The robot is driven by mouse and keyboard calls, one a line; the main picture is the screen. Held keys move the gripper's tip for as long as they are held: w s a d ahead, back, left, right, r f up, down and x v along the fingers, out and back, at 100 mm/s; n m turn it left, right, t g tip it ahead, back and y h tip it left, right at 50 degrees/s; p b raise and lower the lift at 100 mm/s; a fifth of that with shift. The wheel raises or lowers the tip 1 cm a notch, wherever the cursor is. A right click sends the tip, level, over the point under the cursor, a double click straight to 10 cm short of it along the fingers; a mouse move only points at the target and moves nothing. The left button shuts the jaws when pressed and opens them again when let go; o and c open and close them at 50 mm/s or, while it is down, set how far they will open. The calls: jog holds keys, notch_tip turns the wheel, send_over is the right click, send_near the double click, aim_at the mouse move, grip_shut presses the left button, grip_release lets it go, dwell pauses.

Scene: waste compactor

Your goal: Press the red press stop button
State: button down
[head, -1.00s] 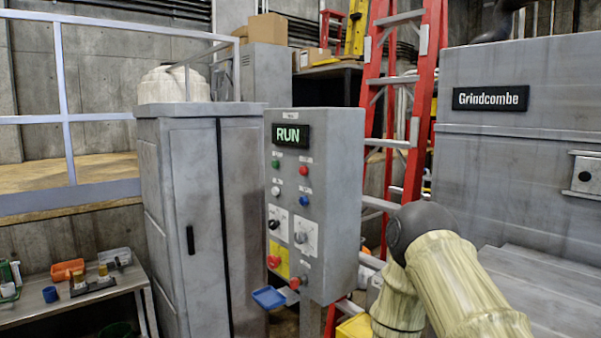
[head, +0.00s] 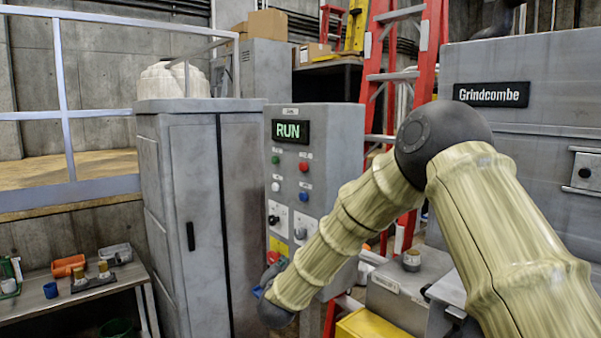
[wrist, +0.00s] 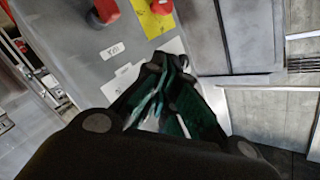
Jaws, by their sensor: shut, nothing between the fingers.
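A grey control panel (head: 340,150) with a lit RUN display stands in the middle of the head view. It has a small red button (head: 303,167) at upper right. A red mushroom button on a yellow plate (wrist: 155,22) and another red button (wrist: 105,10) beside it show at the top edge of the wrist view. Labels are too small to tell which is the press stop. My gripper (wrist: 166,68) is shut and empty, close to the panel's lower part, with its tips apart from both red buttons in the picture. In the head view my arm hides the panel's lower right.
Green, white and blue buttons and two rotary switches share the panel. A grey cabinet (head: 190,200) stands left of it, a red ladder (head: 425,60) behind. The Grindcombe machine (head: 550,70) is at right. A bench (head: 40,305) with small bins is at lower left.

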aim_at(303, 167)
jog(key=w+a+r+m+t+h, duration=0.1)
jog(key=a+r+m, duration=0.1)
jog(key=r, duration=1.1)
jog(key=w+a+r+m+t+h, duration=0.1)
jog(key=a+r+m+t+h, duration=0.1)
jog(key=r, duration=1.1)
jog(key=shift+w+a+m, duration=0.2)
jog(key=shift+w+m, duration=0.1)
jog(key=shift+m, duration=0.3)
jog(key=shift+d, duration=0.1)
jog(key=w+d, duration=0.5)
jog(key=d, duration=0.2)
jog(key=shift+p, duration=0.3)
jog(key=shift+w+d, duration=0.1)
jog(key=shift+w, duration=0.05)
jog(key=shift+w+d+b, duration=0.25)
jog(key=shift+b, duration=0.05)
